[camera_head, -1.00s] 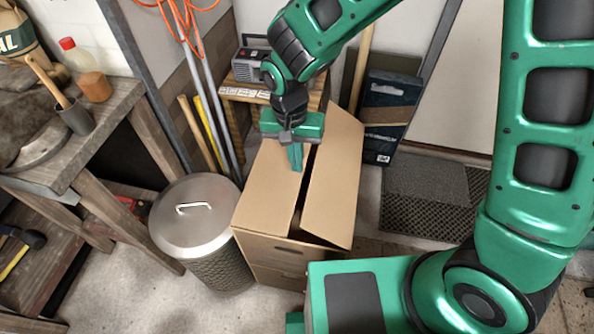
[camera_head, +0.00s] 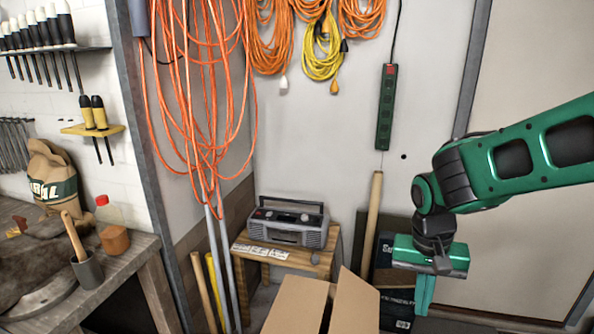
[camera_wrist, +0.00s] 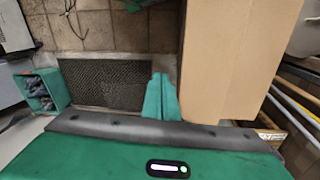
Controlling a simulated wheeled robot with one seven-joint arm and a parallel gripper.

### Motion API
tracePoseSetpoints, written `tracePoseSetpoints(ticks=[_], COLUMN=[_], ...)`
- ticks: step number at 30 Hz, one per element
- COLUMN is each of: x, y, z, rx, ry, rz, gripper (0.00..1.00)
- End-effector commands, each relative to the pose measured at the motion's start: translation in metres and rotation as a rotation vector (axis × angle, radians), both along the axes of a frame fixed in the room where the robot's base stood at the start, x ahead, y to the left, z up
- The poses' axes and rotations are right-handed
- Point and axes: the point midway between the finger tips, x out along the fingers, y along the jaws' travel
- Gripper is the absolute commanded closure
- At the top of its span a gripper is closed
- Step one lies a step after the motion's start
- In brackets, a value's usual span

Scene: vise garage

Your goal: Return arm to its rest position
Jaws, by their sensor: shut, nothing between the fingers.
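My gripper (camera_head: 424,296) hangs at the right of the head view, pointing down, with its green fingers together and nothing between them. It is to the right of the open cardboard box (camera_head: 298,306), apart from it in the picture. In the wrist view my gripper (camera_wrist: 160,98) shows its closed fingers over the floor beside the box (camera_wrist: 236,60). My green arm reaches in from the right edge of the head view.
A radio (camera_head: 288,224) stands on a small wooden table (camera_head: 262,252). Orange cords (camera_head: 200,90) hang on the wall. A workbench (camera_head: 128,268) is at the left. A dark floor mat (camera_wrist: 104,82) lies beside the box.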

Motion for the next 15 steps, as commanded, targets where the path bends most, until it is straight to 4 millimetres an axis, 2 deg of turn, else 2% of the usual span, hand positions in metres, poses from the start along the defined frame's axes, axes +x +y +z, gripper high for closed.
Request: tracePoseSetpoints(ticks=[1, 6, 10, 15], x=[-0.012, -0.063, -0.107, -0.149], y=[-0.027, -0.094, -0.127, -0.147], z=[0.010, 0.031, 0.040, 0.044], rx=[0.005, 0.029, 0.057, 0.089], ry=[-0.005, -0.003, -0.006, -0.013], rz=[-0.030, -0.087, -0.122, -0.147], gripper=[1.00, 1.00, 1.00, 1.00])
